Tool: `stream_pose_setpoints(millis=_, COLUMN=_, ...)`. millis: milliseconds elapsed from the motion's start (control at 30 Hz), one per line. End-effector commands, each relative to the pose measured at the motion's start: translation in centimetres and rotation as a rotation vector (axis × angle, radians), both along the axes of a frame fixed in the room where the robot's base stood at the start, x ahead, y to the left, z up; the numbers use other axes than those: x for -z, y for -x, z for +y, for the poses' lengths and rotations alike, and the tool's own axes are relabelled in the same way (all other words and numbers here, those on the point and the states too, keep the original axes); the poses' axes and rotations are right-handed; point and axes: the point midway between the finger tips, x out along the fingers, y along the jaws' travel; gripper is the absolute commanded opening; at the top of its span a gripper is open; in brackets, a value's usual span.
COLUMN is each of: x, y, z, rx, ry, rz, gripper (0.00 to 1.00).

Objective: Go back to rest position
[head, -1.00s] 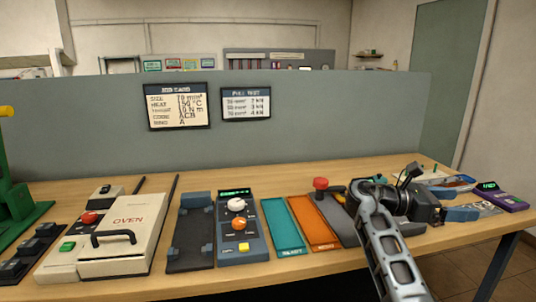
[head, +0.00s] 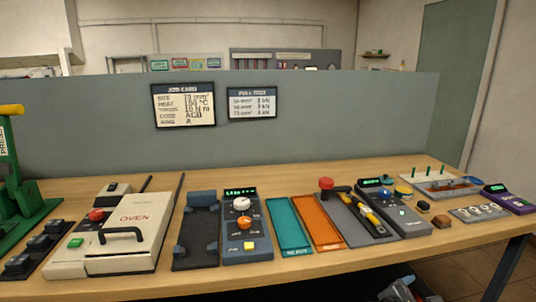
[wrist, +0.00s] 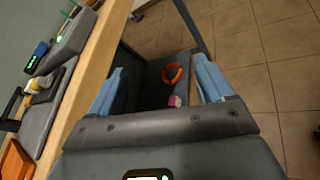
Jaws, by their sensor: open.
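My gripper (wrist: 157,72) shows in the wrist view, with its two blue fingers spread wide apart and nothing held between them. It is off the front edge of the wooden bench (wrist: 98,62), over the floor side. In the head view only a grey piece of my arm shows at the bottom right, below the bench's front edge; the fingers are hidden there. Beyond the fingers in the wrist view, an orange ring (wrist: 173,73) and a small pink piece (wrist: 174,101) lie on a dark surface, lower down.
The bench top (head: 345,262) carries an oven (head: 128,233), a teal tray (head: 288,226), an orange tray (head: 317,222), a red-knobbed device (head: 326,184) and a purple meter (head: 509,199). A grey partition (head: 330,120) stands behind. Tiled floor (wrist: 262,60) lies in front, clear.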

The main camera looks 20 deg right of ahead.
Motion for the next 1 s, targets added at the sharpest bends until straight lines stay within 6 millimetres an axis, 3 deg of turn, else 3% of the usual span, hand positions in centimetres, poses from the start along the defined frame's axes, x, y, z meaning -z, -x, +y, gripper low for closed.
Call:
stream_pose_setpoints(millis=33, x=1.9, y=1.1, z=1.8, rx=-0.051, ry=-0.051, rz=-0.054, gripper=0.81)
stream_pose_setpoints(millis=200, x=6.2, y=4.2, z=7.6, rx=-0.183, ry=-0.256, rz=-0.282, gripper=0.81)
stream_pose_setpoints(millis=333, x=8.0, y=7.2, z=12.3, rx=-0.245, ry=-0.439, rz=-0.458, gripper=0.81)
stream_pose_setpoints(millis=467, x=8.3, y=10.6, z=16.7, rx=-0.274, ry=-0.639, rz=-0.634, gripper=0.81)
stream_pose_setpoints(millis=633, x=6.7, y=15.4, z=21.9, rx=-0.259, ry=-0.914, rz=-0.861, gripper=0.81)
stream_pose_setpoints(millis=767, x=4.0, y=19.0, z=25.1, rx=-0.208, ry=-1.130, rz=-1.032, gripper=0.81)
stream_pose_setpoints(millis=1000, x=-3.6, y=25.0, z=28.7, rx=-0.031, ry=-1.512, rz=-1.332, gripper=0.81)
